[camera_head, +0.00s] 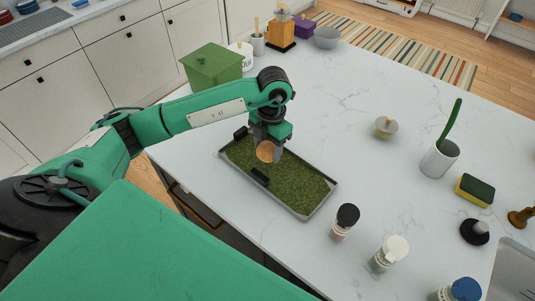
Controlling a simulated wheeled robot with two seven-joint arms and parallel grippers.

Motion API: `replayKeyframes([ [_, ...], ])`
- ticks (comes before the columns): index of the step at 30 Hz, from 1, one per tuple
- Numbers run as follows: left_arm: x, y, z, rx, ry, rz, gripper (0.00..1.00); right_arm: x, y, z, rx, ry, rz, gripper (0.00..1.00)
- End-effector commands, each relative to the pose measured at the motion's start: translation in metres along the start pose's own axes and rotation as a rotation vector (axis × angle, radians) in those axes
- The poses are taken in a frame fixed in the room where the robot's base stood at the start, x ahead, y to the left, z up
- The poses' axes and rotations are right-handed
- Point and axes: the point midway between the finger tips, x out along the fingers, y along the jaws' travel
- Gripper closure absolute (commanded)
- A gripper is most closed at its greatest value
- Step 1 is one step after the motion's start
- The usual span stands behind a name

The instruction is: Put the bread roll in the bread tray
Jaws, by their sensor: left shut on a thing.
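The bread roll (266,151) is small, round and golden brown. My left gripper (267,147) is shut on it and points down, holding it over the left part of the bread tray (319,206). I cannot tell whether the roll touches the tray's floor. The gripper hides part of the roll and the tray's far edge. My right gripper is not in view.
A green lidded box (212,68) stands behind my left arm. Capped jars (344,222) stand right of the tray, near the front edge.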

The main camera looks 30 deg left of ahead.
Motion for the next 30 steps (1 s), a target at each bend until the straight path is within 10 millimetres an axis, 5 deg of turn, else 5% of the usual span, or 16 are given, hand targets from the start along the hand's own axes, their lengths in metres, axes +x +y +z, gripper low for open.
replayKeyframes([
  [9,0.039,0.000,0.004,0.000,0.002,0.001,0.68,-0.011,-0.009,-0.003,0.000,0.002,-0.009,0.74],
  [20,0.045,0.001,0.005,0.000,0.000,0.001,0.68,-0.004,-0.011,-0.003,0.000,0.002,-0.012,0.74],
  [21,0.043,0.001,0.005,0.000,0.000,0.001,0.39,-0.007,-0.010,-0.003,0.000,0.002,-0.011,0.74],
  [23,0.043,0.001,0.005,0.000,0.000,0.001,0.27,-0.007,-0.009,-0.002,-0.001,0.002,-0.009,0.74],
  [30,0.043,0.001,0.005,0.000,0.000,0.001,0.25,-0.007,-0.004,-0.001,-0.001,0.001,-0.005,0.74],
])
